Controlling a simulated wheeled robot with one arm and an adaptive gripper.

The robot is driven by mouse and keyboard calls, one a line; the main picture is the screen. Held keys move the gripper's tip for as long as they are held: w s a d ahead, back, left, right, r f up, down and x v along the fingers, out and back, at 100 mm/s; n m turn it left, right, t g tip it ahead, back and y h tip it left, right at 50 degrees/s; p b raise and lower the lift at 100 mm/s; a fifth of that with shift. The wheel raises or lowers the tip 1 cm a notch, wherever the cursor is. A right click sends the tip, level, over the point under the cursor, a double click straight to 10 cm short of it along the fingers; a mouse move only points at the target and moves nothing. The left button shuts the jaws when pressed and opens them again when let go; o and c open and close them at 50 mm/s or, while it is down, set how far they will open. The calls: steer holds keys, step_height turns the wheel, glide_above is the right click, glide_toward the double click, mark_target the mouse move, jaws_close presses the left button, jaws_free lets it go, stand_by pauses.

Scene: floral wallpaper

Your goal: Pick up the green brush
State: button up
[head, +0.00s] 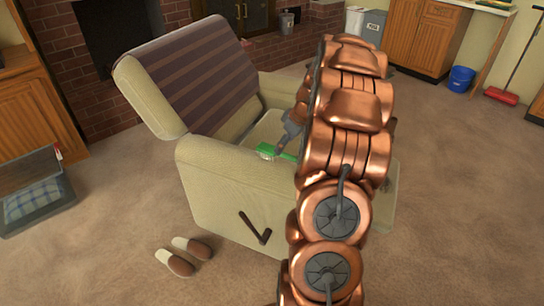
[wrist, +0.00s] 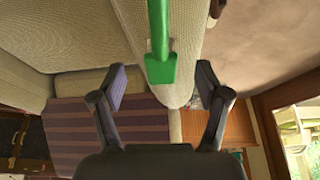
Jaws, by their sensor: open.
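The green brush (head: 264,149) is at the beige armchair (head: 225,190), by the inner edge of the near armrest. I cannot tell whether it rests on the armrest or the seat. My arm hides part of it in the head view. In the wrist view the green brush (wrist: 160,62) runs down from the top edge, with its wide end between and beyond my fingers. My gripper (wrist: 161,76) is open and empty, with one finger on each side of the brush's line and apart from it. In the head view my arm covers most of the gripper.
A striped cloth (head: 195,75) covers the chair's backrest. The chair's armrests and back stand close around my gripper. A pair of slippers (head: 182,257) lies on the floor in front. Carpet at the right is open.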

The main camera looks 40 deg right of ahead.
steer(key=shift+x, duration=2.8)
steer(key=shift+s, duration=0.1)
steer(key=c, duration=1.4)
steer(key=shift+r, duration=0.15)
steer(key=shift+r, duration=1.55)
steer(key=shift+s+r, duration=0.15)
steer(key=shift+r, duration=0.05)
steer(key=s, duration=0.5)
steer(key=s+a, duration=0.1)
steer(key=s, duration=0.4)
steer(key=s+r, duration=0.1)
steer(key=s, duration=0.4)
steer(key=shift+s+a+r, duration=0.15)
steer(key=shift+s+a, duration=0.1)
steer(key=shift+s, duration=0.05)
